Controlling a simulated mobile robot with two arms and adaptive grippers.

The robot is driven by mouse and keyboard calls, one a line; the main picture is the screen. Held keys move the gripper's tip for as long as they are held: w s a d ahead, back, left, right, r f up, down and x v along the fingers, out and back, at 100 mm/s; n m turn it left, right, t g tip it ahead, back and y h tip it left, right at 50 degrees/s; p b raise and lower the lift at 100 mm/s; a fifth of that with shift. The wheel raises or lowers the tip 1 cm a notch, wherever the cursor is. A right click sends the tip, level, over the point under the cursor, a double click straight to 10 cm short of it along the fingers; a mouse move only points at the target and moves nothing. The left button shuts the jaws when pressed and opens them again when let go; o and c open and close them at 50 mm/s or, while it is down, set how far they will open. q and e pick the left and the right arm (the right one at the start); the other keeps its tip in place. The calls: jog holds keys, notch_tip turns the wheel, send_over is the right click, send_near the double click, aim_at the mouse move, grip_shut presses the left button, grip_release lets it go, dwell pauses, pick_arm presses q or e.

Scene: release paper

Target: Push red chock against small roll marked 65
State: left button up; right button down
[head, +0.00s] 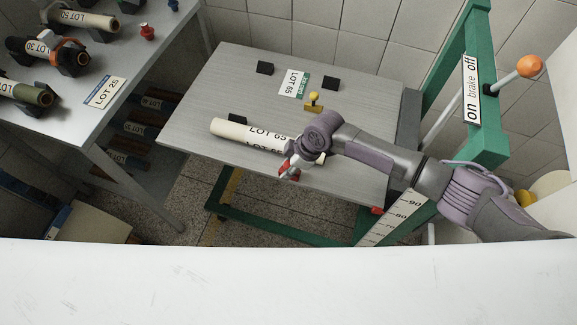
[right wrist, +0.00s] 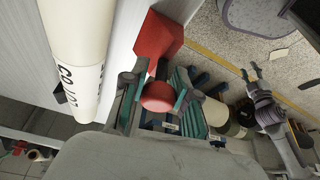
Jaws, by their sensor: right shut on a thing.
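The roll marked LOT 65 (head: 236,130) is a long cream cylinder lying across the grey table; its side shows in the right wrist view (right wrist: 78,35). The red chock (right wrist: 158,42) is a wedge with a round knob (right wrist: 158,97), beside the roll with a narrow strip of table between them. My right gripper (right wrist: 152,93) is shut on the chock's knob. In the head view it (head: 289,167) is at the roll's near side and mostly hides the chock. My left gripper (right wrist: 250,73) hangs away from the table, empty, its fingers apart.
A yellow chock (head: 313,106) and black blocks (head: 265,67) (head: 330,83) (head: 237,118) are on the table (head: 205,95). A LOT 65 label (head: 292,83) lies behind the roll. A green frame with a brake lever (head: 530,66) stands right. A bench (head: 118,62) with other rolls stands left.

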jog(key=shift+w+d+f+b, duration=0.1)
jog(key=shift+w+d+b, duration=0.05)
jog(key=shift+w+b, duration=0.4)
jog(key=shift+w+d+f+b, duration=0.1)
jog(key=shift+w+d+b, duration=0.05)
jog(key=shift+w+b, duration=0.35)
jog(key=shift+w+d+r, duration=0.1)
jog(key=shift+w, duration=0.2)
jog(key=shift+r, duration=0.1)
jog(key=c, duration=0.9)
grip_release()
